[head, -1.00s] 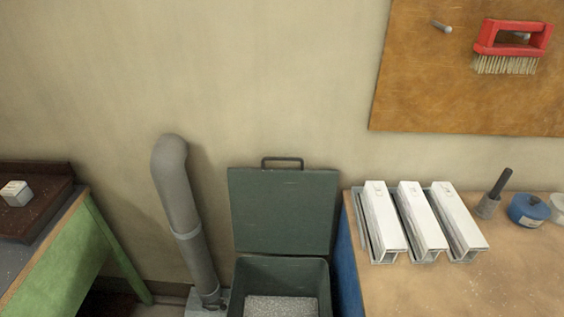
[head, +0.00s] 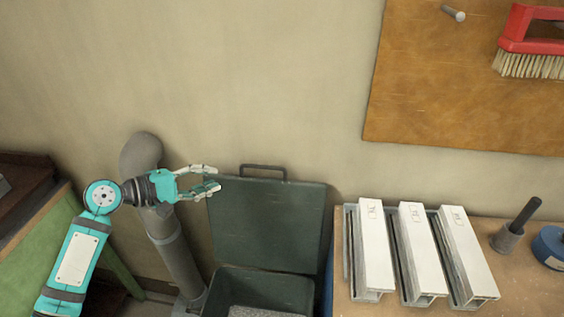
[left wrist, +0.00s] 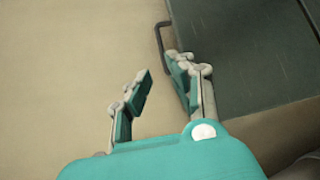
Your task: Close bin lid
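The dark green bin lid (head: 268,222) stands open and upright against the wall, with a dark handle (head: 264,167) on its top edge. The bin (head: 262,281) below it is open and holds grey granular material. My left gripper (head: 214,179) is open and empty at the lid's upper left corner, left of the handle. In the left wrist view its fingers (left wrist: 160,82) are spread, with the lid (left wrist: 245,50) and the handle (left wrist: 160,38) just beyond the right finger. I cannot tell whether that finger touches the lid. My right gripper is not in view.
A grey pipe (head: 172,240) rises left of the bin, behind my left arm. A workbench (head: 390,311) with several white profiles in metal holders (head: 375,250) stands right of the bin. A green table (head: 40,236) is at the left. The wall above the lid is clear.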

